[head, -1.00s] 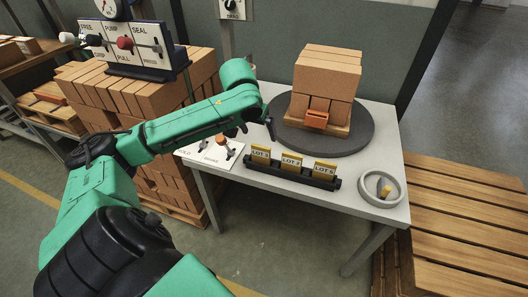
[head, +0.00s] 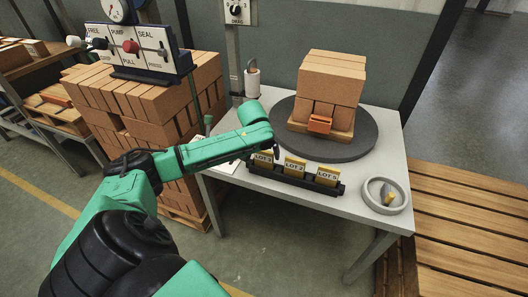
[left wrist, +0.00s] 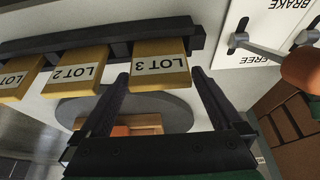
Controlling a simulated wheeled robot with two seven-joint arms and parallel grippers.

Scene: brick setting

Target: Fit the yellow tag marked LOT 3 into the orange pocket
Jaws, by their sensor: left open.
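The yellow LOT 3 tag (head: 263,158) stands leftmost in a black rack (head: 295,180) on the table, partly hidden by my arm in the head view. In the left wrist view the LOT 3 tag (left wrist: 160,68) appears between the fingertips of my left gripper (left wrist: 159,74). The fingers are open and no grip shows. In the head view my left gripper (head: 256,152) is just above that tag, its fingers mostly hidden. The orange pocket (head: 320,124) is on the front of the brick stack, behind the rack; it shows partly in the left wrist view (left wrist: 120,130). My right gripper is not visible.
The LOT 2 tag (head: 294,167) and another yellow tag (head: 327,176) share the rack. The bricks (head: 333,82) stand on a round grey turntable (head: 350,147). A grey dish (head: 402,204) holds small items at right. A lever (left wrist: 265,50) is near the gripper.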

